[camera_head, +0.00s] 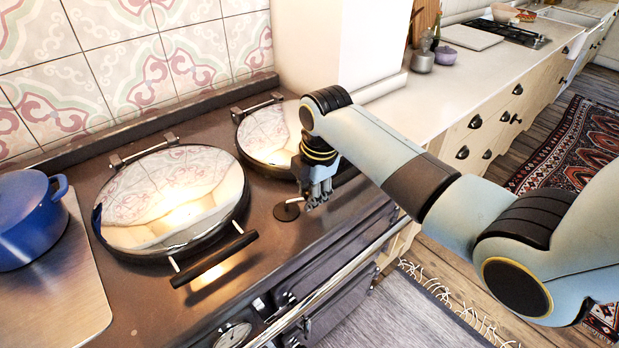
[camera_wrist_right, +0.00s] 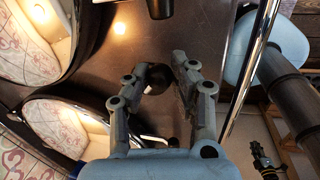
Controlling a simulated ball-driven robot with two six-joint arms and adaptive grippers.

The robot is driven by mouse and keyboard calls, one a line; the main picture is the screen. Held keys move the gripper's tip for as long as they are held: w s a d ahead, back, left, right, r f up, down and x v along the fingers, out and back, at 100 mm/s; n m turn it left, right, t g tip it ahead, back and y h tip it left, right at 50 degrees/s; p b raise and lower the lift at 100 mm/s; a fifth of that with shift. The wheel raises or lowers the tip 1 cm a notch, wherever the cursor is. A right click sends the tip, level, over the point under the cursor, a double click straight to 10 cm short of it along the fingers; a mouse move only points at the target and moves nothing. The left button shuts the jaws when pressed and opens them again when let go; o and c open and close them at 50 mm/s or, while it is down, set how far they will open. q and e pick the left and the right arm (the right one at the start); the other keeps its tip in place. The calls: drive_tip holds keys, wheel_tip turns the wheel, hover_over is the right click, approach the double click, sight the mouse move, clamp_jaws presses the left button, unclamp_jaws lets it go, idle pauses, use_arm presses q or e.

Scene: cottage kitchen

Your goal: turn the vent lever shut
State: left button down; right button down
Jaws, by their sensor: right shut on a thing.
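The vent lever (camera_head: 288,210) is a small dark round disc with a short handle, low on the dark range top, in front of and between the two round lids. In the right wrist view the disc of the vent lever (camera_wrist_right: 158,78) shows at the fingertips. My right gripper (camera_head: 316,198) points down from above at the lever's handle side and is shut on it. In the right wrist view the fingers of my right gripper (camera_wrist_right: 156,84) stand on both sides of the lever; the handle itself is mostly hidden.
A large mirror-like lid (camera_head: 175,200) with a black bar handle (camera_head: 214,259) lies to the left. A smaller lid (camera_head: 268,135) is behind my gripper. A blue pot (camera_head: 28,218) stands at far left. A steel rail (camera_head: 330,285) runs along the front edge.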

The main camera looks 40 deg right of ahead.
drive_tip(key=shift+s+a+r+m+p, duration=0.25)
drive_tip(key=shift+a+m+p, duration=0.1)
drive_tip(key=shift+m+p, duration=0.45)
drive_tip(key=shift+s+a+f+m+h, duration=0.1)
drive_tip(key=shift+s+a+m+h, duration=0.05)
drive_tip(key=shift+m, duration=0.35)
drive_tip(key=shift+s+a+m+h, duration=0.1)
drive_tip(key=shift+a+m+h, duration=0.05)
drive_tip(key=shift+m, duration=0.35)
drive_tip(key=m, duration=0.1)
drive_tip(key=a+m, duration=0.1)
drive_tip(key=m, duration=0.1)
drive_tip(key=shift+s+a+m+h, duration=0.15)
drive_tip(key=shift+s+m+h, duration=0.15)
drive_tip(key=shift+s, duration=0.05)
drive_tip(key=shift+s+a+m+g+h, duration=0.1)
drive_tip(key=shift+a+m+g+h, duration=0.2)
drive_tip(key=shift+m, duration=0.5)
drive_tip(key=shift+s+a+m+g, duration=0.1)
drive_tip(key=shift+a+m, duration=0.25)
drive_tip(key=shift+m, duration=0.45)
drive_tip(key=shift+w, duration=0.1)
drive_tip(key=c, duration=1)
unclamp_jaws()
drive_tip(key=shift+f, duration=0.1)
